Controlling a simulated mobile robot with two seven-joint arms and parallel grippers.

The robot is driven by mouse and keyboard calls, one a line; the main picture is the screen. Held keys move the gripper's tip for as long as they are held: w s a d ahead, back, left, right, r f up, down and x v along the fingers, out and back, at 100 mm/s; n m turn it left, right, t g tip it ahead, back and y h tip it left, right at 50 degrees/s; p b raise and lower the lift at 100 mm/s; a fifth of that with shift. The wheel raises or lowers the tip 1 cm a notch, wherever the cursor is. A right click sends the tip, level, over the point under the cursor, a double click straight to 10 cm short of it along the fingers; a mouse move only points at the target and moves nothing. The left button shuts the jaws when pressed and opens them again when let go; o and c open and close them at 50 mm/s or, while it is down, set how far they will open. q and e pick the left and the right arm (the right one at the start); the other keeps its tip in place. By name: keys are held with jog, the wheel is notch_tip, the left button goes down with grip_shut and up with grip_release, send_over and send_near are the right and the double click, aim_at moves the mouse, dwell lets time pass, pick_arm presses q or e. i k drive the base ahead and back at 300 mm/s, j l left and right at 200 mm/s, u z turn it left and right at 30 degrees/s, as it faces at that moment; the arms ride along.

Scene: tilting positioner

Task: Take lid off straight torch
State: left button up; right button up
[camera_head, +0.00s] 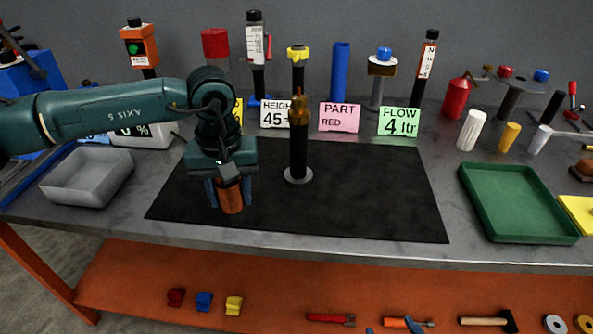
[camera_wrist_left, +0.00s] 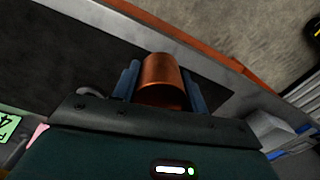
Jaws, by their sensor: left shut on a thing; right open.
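The straight torch (camera_head: 298,150) stands upright on a small round grey base on the black mat. It has a black body and a bare brass-coloured tip. My left gripper (camera_head: 229,193) is to the left of the torch and points down. It is shut on a copper-coloured cylindrical lid (camera_head: 232,203), which is apart from the torch. The lid also shows between the two blue fingers in the left wrist view (camera_wrist_left: 162,78). I cannot tell whether the lid's lower end touches the mat. My right gripper is in neither view.
The black mat (camera_head: 370,200) is clear right of the torch. A grey tray (camera_head: 88,188) lies left and a green tray (camera_head: 520,202) right. Sign cards, including a pink one (camera_head: 339,117), and several upright devices line the back. Small cylinders stand at the right.

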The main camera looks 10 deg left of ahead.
aim_at(298, 174)
jog(key=i+j+z, duration=0.15)
jog(key=j, duration=0.25)
jog(key=i+j+z, duration=0.2)
jog(key=j, duration=0.2)
jog(key=j+z, duration=0.15)
jog(key=j, duration=0.25)
